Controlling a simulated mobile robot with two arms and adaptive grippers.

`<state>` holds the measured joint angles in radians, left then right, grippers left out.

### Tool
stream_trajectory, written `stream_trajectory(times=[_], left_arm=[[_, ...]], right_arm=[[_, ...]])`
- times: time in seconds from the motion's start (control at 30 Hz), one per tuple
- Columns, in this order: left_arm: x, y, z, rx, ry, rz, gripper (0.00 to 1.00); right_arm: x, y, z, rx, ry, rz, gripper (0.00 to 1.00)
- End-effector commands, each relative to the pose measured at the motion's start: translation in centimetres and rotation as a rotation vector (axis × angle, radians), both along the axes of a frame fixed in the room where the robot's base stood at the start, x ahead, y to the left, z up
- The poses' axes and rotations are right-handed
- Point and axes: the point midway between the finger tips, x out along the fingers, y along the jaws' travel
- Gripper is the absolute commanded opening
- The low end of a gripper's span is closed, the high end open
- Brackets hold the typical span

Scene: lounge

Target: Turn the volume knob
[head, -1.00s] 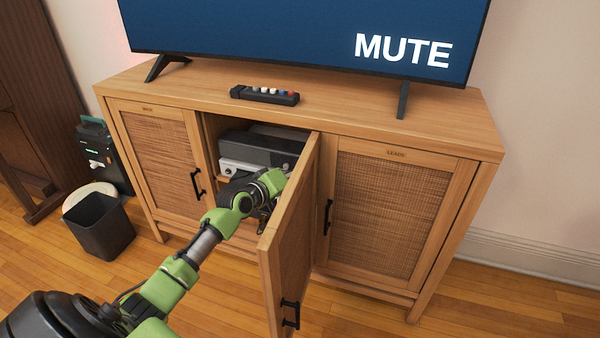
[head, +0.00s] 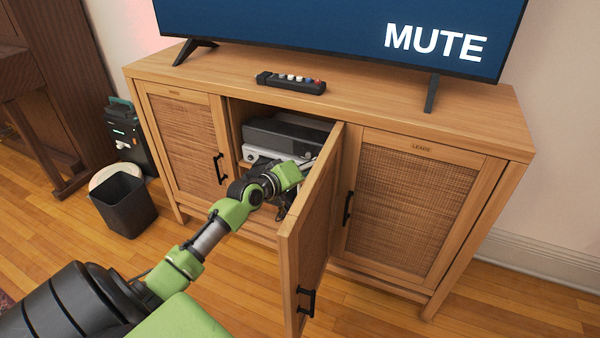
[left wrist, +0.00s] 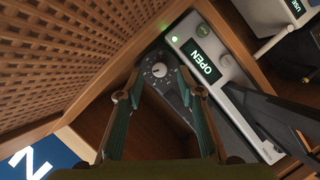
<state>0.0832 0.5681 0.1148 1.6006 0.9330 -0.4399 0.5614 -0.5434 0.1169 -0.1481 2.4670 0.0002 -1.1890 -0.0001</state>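The volume knob (left wrist: 160,70), round and pale, sits on a dark front panel (left wrist: 174,88) in the left wrist view. My left gripper (left wrist: 160,87) is open, with its fingers apart on either side of the knob in the picture. I cannot tell whether they touch it. In the head view my left gripper (head: 284,212) reaches into the open middle compartment, partly hidden by the open door (head: 310,225). The knob is hidden there. My right gripper is not in view.
A silver device (left wrist: 212,66) with a lit OPEN display lies beside the dark panel. A black box (head: 285,135) sits in the compartment. A remote (head: 290,83) lies on the cabinet top (head: 220,75) under the television (head: 330,30). A bin (head: 122,203) stands left.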

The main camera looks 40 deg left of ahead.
Motion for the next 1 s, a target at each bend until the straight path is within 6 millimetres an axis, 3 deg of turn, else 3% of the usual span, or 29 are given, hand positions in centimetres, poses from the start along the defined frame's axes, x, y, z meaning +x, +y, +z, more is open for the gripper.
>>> stream_trajectory(times=[0.2,0.43,0.63,1.0], left_arm=[[-4.1,0.3,0.8,-0.001,0.003,0.000,0.34],[-7.2,0.5,1.5,0.000,0.004,-0.001,0.34],[-8.2,0.6,1.9,-0.001,0.002,-0.001,0.34],[-8.3,0.6,2.0,-0.001,0.002,-0.001,0.34]], right_arm=[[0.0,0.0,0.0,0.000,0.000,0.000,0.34],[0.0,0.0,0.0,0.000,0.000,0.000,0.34],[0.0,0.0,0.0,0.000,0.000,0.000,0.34],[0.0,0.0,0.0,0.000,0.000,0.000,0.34]])
